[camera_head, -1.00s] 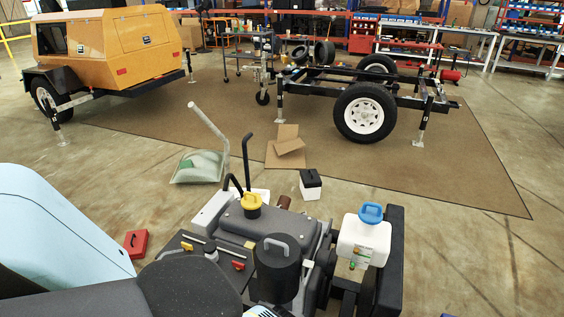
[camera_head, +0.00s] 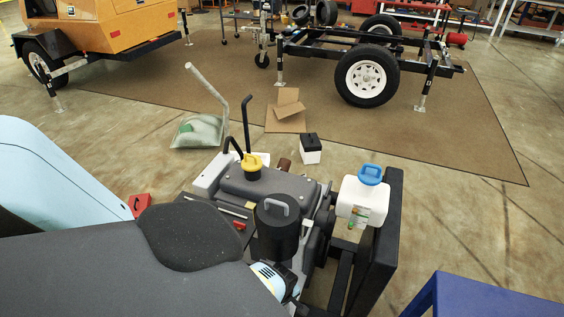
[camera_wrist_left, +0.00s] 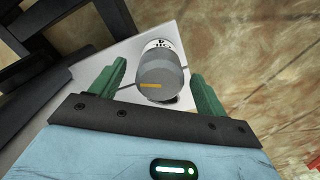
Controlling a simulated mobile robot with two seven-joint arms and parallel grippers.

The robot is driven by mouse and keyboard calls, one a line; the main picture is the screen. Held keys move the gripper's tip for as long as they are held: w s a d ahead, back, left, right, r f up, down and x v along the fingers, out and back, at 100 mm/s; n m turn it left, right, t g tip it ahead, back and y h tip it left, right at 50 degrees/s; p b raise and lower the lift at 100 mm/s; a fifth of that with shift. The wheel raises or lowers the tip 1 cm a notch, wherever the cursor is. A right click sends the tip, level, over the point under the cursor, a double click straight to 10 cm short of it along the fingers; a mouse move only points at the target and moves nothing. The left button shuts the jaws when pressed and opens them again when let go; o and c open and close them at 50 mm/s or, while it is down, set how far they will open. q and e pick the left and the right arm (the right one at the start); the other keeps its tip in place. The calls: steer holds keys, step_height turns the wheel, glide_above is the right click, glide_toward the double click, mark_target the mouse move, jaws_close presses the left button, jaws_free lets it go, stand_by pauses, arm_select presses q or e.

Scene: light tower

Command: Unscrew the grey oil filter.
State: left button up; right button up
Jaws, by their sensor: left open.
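The grey oil filter (camera_wrist_left: 165,82), a short grey cylinder with an orange mark, shows in the left wrist view between the two green fingers of my left gripper (camera_wrist_left: 158,70). The gripper is open, with a gap visible on both sides of the filter. The filter's far end meets a white part with dark markings. In the head view my left arm reaches over the engine (camera_head: 265,190), and the wrist's light blue housing shows beside the black canister (camera_head: 277,230). The fingers and the filter are hidden there. My right gripper is not in view.
A white bottle with a blue cap (camera_head: 363,200) stands right of the engine, beside a black upright panel (camera_head: 385,235). A yellow cap (camera_head: 252,165) and a tall bent lever rise from the engine. A blue surface (camera_head: 480,297) is at lower right.

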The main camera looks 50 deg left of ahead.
arm_select(q)
steer(key=m, duration=0.4)
steer(key=m, duration=0.2)
steer(key=shift+m, duration=1.6)
steer(key=m, duration=0.3)
steer(key=shift+s+a+m, duration=0.1)
steer(key=shift+m, duration=1)
